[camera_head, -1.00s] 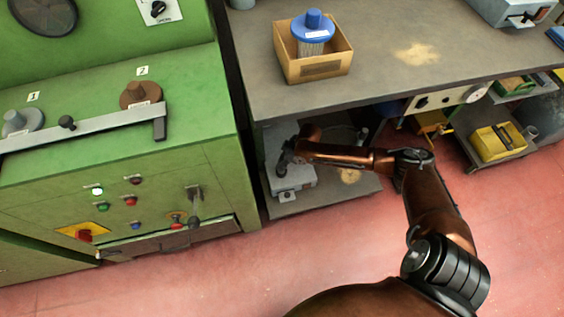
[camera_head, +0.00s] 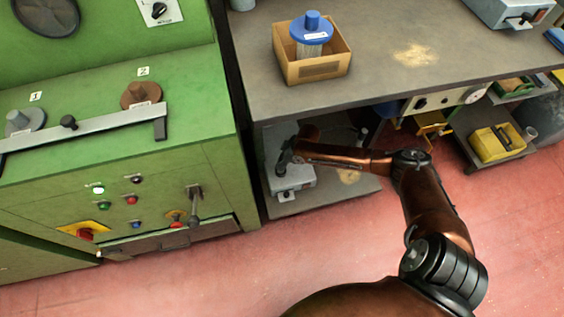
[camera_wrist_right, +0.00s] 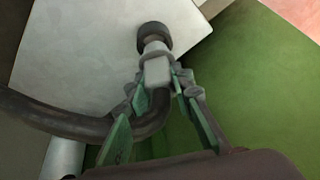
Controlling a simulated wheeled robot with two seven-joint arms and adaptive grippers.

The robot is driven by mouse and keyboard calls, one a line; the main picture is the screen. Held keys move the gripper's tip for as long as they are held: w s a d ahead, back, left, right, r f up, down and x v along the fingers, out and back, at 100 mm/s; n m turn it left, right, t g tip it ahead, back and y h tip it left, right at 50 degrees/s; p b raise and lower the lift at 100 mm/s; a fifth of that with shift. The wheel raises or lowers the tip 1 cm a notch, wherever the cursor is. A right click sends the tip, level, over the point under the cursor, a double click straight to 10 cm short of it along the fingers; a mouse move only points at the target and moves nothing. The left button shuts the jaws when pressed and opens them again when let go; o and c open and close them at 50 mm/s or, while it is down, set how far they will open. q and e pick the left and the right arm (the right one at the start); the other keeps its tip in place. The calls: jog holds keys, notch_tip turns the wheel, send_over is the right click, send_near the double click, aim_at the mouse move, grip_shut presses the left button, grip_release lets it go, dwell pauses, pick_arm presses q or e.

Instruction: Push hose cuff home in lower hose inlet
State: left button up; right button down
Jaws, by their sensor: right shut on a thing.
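My right gripper (camera_wrist_right: 160,92) is shut on the hose cuff (camera_wrist_right: 157,68), a pale grey piece between the green-padded fingers. A dark hose (camera_wrist_right: 55,117) curves from the left to below the cuff. A dark round collar (camera_wrist_right: 153,38) is at the far end of the cuff, against a pale face; I cannot tell how deep the cuff sits. In the head view, my right gripper (camera_head: 285,158) is low under the bench, just above a small grey box (camera_head: 291,179) on the lower shelf. The cuff and inlet are too small to make out there. My left gripper is out of view.
The green machine cabinet (camera_head: 160,190) stands close on the left of my right arm. The bench top (camera_head: 370,75) overhangs the gripper and carries a cardboard box (camera_head: 312,67) with a blue-topped part. The red floor (camera_head: 330,245) in front is clear.

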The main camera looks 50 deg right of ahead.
jog(key=shift+f, duration=0.6)
dwell(0.8)
dwell(0.8)
jog(key=shift+f+b, duration=0.55)
jog(key=shift+f, duration=0.55)
dwell(0.7)
jog(key=c, duration=1.6)
grip_release()
jog(key=shift+r, duration=0.1)
jog(key=v, duration=1.2)
